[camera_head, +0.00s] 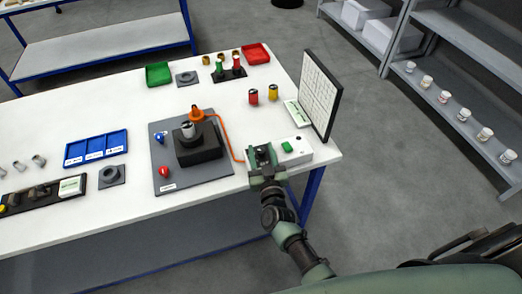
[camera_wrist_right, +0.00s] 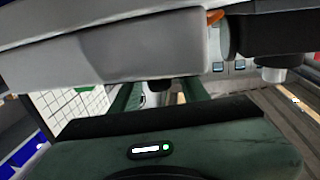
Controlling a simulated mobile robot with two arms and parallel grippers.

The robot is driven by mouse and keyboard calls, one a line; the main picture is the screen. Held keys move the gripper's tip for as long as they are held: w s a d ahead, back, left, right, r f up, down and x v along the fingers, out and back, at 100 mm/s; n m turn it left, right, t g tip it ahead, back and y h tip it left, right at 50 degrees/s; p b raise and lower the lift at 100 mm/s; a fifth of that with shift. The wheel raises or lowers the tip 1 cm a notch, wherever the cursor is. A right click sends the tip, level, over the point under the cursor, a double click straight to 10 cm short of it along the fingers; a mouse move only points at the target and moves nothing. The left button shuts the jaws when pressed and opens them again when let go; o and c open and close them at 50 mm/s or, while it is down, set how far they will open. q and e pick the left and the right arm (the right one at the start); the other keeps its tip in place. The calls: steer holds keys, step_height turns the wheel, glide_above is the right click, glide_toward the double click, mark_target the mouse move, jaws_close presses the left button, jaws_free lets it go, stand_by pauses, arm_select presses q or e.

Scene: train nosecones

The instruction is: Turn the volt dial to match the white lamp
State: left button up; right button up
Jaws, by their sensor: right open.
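A white control box (camera_head: 295,158) sits at the front right corner of the table. On its top I see a green part (camera_head: 287,147); the white lamp cannot be made out clearly. My right gripper (camera_head: 262,155) is open over the left end of this box. It covers that end, so the volt dial and its setting are hidden, and I cannot tell whether the fingers touch it. In the right wrist view, grey and dark gripper parts fill much of the picture. My left gripper is not in view.
An orange cable (camera_head: 228,138) runs from the box to an orange plug (camera_head: 197,114) by a dark block (camera_head: 200,147) on a grey plate. An upright white grid panel (camera_head: 318,92) stands behind the box. Red and yellow cylinders stand nearby. The table's right edge is close.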

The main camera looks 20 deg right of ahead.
steer(key=s+b, duration=0.1)
steer(key=s, duration=0.6)
steer(key=shift+s+a, duration=0.25)
steer(key=shift+a, duration=0.2)
steer(key=shift+a, duration=0.1)
